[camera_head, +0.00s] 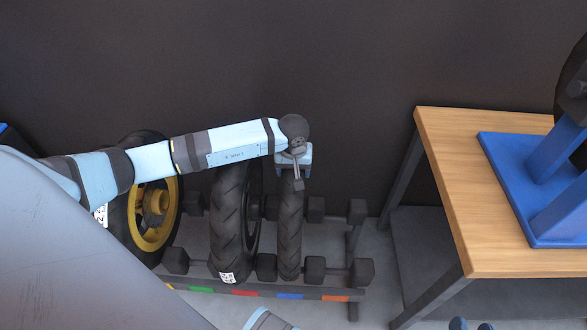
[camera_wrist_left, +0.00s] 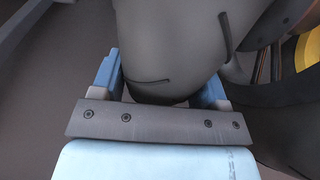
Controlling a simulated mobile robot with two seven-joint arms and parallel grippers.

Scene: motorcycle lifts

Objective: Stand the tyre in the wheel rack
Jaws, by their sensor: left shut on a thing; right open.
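A narrow black tyre (camera_head: 290,235) stands upright in the wheel rack (camera_head: 345,292), between dark blocks, behind the blue marking on the front rail. My left gripper (camera_head: 294,165) is above it and shut on its top. In the left wrist view the dark tread (camera_wrist_left: 170,40) lies between the two blue jaws (camera_wrist_left: 160,88). The tyre's lowest part is partly hidden by the rack, so I cannot tell whether it rests on the base. Two blue tips at the bottom edge of the head view appear to be my right gripper (camera_head: 471,325), open and empty, well away from the tyre.
A wider tyre (camera_head: 230,225) with a white label stands in the rack to the left. Left of it is a wheel with a yellow rim (camera_head: 158,215). A wooden bench (camera_head: 450,190) with a blue stand (camera_head: 525,190) is on the right. A dark wall is behind.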

